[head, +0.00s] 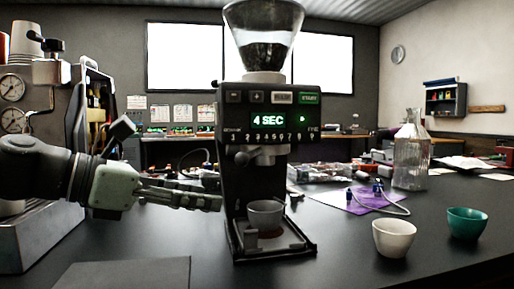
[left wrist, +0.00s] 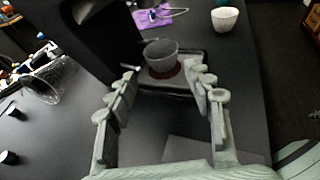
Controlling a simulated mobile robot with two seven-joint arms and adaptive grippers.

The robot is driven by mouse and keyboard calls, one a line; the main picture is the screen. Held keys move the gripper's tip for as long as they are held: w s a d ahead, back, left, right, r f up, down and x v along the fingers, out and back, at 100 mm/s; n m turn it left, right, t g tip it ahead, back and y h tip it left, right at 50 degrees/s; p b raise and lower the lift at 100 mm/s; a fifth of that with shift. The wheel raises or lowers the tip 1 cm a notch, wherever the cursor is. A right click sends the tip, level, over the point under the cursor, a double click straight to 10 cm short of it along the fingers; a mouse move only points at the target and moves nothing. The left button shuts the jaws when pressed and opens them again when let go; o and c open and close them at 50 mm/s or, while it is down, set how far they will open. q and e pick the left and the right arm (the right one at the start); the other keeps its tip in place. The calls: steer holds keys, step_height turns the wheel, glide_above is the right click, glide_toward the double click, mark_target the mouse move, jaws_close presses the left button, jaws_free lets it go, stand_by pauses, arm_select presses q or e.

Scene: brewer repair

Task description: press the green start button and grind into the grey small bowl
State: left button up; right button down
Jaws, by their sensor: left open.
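The black coffee grinder (head: 262,170) stands on the dark counter with beans in its clear hopper (head: 264,40). Its display (head: 270,120) reads "4 SEC" with a green dot. The green START button (head: 309,98) is at the top right of its front. The grey small bowl (head: 265,214) sits on the grinder's base under the spout; it also shows in the left wrist view (left wrist: 160,54). My left gripper (head: 215,202) is beside the grinder's left side, pointing right. In the left wrist view its open fingers (left wrist: 160,98) are empty, with the bowl beyond them. My right gripper is not seen.
A white bowl (head: 394,237) and a teal bowl (head: 467,223) stand at the right. An espresso machine (head: 40,235) is at the left. The front counter is mostly clear.

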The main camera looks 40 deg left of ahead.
arm_select(q)
jaws_close()
stand_by(1.4)
